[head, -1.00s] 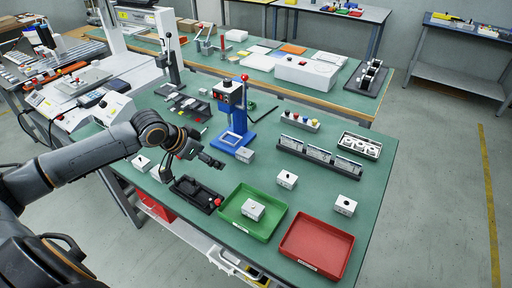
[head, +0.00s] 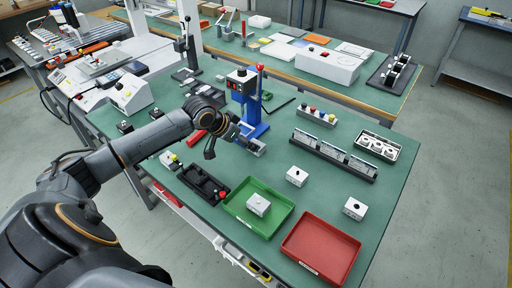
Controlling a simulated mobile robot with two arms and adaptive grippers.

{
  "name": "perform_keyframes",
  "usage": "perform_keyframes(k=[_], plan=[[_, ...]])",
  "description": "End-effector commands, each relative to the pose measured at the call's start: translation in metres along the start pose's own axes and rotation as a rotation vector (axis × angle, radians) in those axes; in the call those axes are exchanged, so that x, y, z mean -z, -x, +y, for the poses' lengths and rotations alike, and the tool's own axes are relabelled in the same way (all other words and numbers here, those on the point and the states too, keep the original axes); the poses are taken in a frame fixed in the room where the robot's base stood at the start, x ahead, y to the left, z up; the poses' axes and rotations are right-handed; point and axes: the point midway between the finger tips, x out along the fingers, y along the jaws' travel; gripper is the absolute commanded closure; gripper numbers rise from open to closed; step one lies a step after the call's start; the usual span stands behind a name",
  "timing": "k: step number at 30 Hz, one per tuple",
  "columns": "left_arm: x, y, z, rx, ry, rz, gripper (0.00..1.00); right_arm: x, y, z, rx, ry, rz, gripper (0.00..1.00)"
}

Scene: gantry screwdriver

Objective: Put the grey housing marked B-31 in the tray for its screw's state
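Several small grey housings stand on the green bench: one (head: 297,176) in the middle, one (head: 354,208) at the right, one (head: 258,204) inside the green tray (head: 236,214), and one (head: 258,149) at the foot of the blue screwdriver stand (head: 247,105). Their markings are too small to read, so I cannot tell which is B-31. The red tray (head: 320,250) is empty. My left gripper (head: 248,142) is at the housing by the stand, overlapping it in view; I cannot tell whether its fingers touch or grip it. My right gripper is not in view.
A black tray (head: 203,184) lies left of the green tray.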

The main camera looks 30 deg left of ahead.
Motion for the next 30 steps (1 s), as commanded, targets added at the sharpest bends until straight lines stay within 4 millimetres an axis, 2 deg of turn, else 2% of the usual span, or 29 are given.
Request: perform_keyframes(k=[3, 9, 18, 27, 30], plan=[[0.005, -0.017, 0.004, -0.004, 0.004, 0.001, 0.17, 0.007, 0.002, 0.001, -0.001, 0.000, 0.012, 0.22], [0.006, -0.043, 0.004, -0.001, 0.002, 0.000, 0.17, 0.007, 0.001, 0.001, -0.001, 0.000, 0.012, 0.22], [0.005, -0.048, 0.004, 0.000, -0.001, -0.001, 0.17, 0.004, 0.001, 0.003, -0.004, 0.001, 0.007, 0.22], [0.005, -0.047, 0.004, 0.000, 0.000, -0.001, 0.76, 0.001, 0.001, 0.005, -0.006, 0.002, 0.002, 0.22], [0.005, -0.047, 0.004, -0.001, 0.000, -0.002, 0.81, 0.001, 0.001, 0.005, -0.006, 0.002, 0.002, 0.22]])
